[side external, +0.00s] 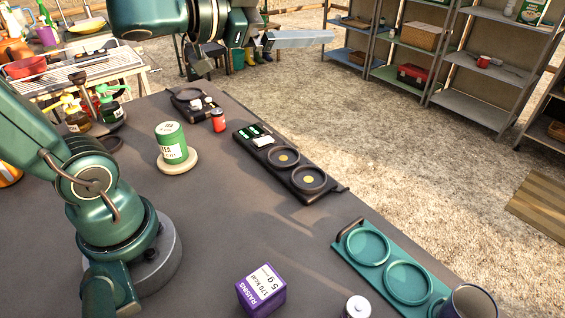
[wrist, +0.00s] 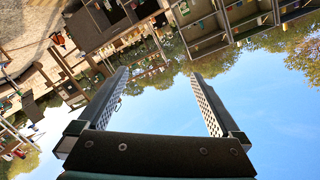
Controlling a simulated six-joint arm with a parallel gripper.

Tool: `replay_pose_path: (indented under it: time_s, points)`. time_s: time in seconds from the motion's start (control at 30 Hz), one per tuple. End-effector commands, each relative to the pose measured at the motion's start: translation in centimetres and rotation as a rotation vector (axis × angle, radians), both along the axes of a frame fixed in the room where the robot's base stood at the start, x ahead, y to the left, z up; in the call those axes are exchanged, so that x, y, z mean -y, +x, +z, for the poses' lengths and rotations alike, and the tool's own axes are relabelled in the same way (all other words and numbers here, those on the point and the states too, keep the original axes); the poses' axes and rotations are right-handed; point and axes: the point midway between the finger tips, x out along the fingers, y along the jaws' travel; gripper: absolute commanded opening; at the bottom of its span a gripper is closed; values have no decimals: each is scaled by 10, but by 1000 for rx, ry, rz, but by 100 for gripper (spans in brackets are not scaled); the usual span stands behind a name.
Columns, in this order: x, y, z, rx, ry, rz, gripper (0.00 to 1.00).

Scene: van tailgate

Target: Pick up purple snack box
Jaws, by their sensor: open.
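The purple snack box (side external: 261,290) sits on the dark tabletop at the bottom of the side view, with white lettering on its faces. My gripper (side external: 325,38) is high at the top of that view, far from the box and pointing right. In the wrist view my gripper (wrist: 160,76) shows two perforated fingers spread wide with nothing between them. The wrist camera looks out at sky, trees and shelving; the box is not in that view.
A silver-topped can (side external: 357,307) stands right of the box. A teal tray (side external: 375,270) with round recesses and a dark mug (side external: 468,303) are further right. A green tin (side external: 171,142), red bottle (side external: 218,120) and black tray (side external: 275,160) are further back. Tabletop behind the box is clear.

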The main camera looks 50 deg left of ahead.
Motion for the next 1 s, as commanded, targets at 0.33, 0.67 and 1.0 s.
replay_pose_path:
  time_s: [0.33,0.67,1.0]
  points:
    - [96,-66,-62,-197,2,-739,100]
    - [114,-159,-93,-502,-124,-1143,100]
    - [112,-194,-129,-635,-198,-1268,100]
